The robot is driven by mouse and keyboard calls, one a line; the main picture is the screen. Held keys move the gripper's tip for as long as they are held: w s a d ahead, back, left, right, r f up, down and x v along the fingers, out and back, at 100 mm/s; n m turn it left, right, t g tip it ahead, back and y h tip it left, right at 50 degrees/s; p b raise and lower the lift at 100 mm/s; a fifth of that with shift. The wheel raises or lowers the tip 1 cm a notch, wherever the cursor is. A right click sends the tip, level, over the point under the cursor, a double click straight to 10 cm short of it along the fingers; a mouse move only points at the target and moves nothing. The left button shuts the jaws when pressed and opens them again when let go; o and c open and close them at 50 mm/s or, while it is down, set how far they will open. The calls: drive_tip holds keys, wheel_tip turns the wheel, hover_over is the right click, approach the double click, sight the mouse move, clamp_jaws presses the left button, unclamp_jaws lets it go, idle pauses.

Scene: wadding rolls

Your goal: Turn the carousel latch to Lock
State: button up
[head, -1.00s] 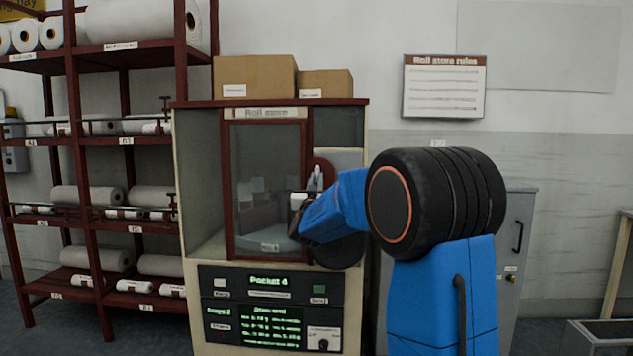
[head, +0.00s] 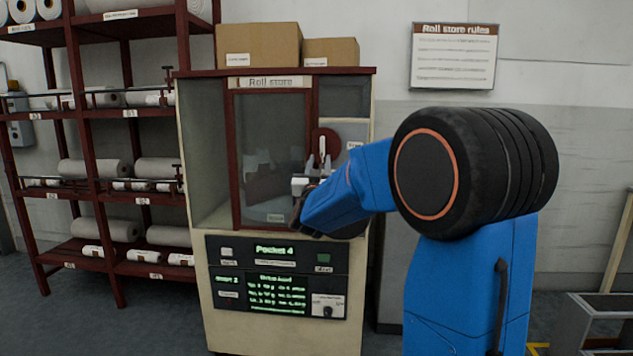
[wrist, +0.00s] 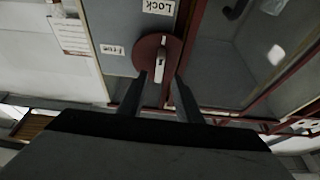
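The carousel latch is a dark red disc (head: 327,143) with a pale lever (head: 322,148) on the front of the roll store cabinet, right of its window. The lever stands roughly upright in the head view. The wrist view shows the disc (wrist: 146,52) and lever (wrist: 160,66) close up, with a Lock label (wrist: 158,6) above and a Free label (wrist: 113,50) to the left. My gripper (wrist: 160,77) is open, a finger on each side of the lever's near end, with visible gaps. In the head view my gripper (head: 317,170) is just below the disc, partly hidden by my arm.
The roll store cabinet (head: 195,160) has a window (head: 268,150) and a lower control panel (head: 275,285) reading Pocket 4. Cardboard boxes (head: 258,45) sit on top. A rack of rolls (head: 88,170) stands left. A grey bench (head: 600,310) is at lower right.

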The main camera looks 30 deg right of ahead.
drive_tip(key=v, duration=1)
drive_tip(key=s+a+f+n+g+y, duration=0.5)
drive_tip(key=s+a+f+n+y, duration=0.1)
drive_tip(key=s+a+f+y, duration=0.65)
drive_tip(key=s+f+g, duration=0.4)
drive_tip(key=s+f, duration=0.2)
drive_tip(key=s, duration=0.7)
drive_tip(key=s+f+n+g, duration=0.1)
drive_tip(key=s+f+g, duration=0.3)
drive_tip(key=s, duration=0.9)
wheel_tip(320, 180, down, 2)
drive_tip(key=shift+s+a+f+g, duration=0.15)
drive_tip(key=shift+s+a+g, duration=0.1)
drive_tip(key=shift+s+g, duration=0.15)
drive_tip(key=shift+w, duration=0.1)
drive_tip(key=shift+c, duration=0.3)
